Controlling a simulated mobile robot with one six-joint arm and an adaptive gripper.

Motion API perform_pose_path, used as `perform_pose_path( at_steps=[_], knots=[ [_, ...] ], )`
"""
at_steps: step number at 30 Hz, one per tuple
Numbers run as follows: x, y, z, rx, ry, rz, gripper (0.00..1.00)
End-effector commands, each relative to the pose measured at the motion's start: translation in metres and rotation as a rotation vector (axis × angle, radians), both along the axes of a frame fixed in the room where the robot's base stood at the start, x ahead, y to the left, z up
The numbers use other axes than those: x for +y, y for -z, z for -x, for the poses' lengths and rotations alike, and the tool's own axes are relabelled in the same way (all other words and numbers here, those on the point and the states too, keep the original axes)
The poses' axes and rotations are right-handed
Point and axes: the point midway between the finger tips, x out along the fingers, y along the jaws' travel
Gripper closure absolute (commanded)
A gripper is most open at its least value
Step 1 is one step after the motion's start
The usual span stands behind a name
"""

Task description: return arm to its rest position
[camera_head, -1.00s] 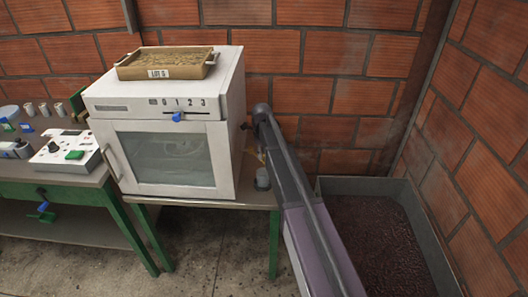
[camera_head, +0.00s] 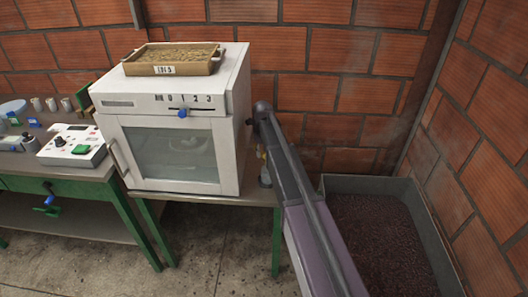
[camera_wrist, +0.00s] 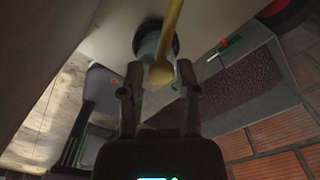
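My gripper (camera_wrist: 159,92) shows in the wrist view with its two dark fingers spread apart. The round end of a yellow rod (camera_wrist: 161,72) appears in line with the gap between the fingers. No contact can be seen, and I cannot tell how far away the rod is. In the head view a long dark and purple limb, probably my arm, reaches up from the bottom to the right side of the white oven (camera_head: 172,155). My gripper cannot be made out there.
A tray (camera_head: 173,68) lies on the oven. The green-legged table (camera_head: 276,240) holds the oven; a control box (camera_head: 72,146) stands on the bench at left. A bin (camera_head: 440,230) of dark red material stands at right by the brick walls. Floor is clear in front.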

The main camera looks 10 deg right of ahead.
Motion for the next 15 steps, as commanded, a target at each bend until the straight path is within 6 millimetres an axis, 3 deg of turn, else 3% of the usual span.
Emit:
perform_pose_path(
  at_steps=[15],
  knots=[
    [-0.002, 0.0001, 0.0019, 0.004, 0.0, 0.003, 0.32]
  ],
)
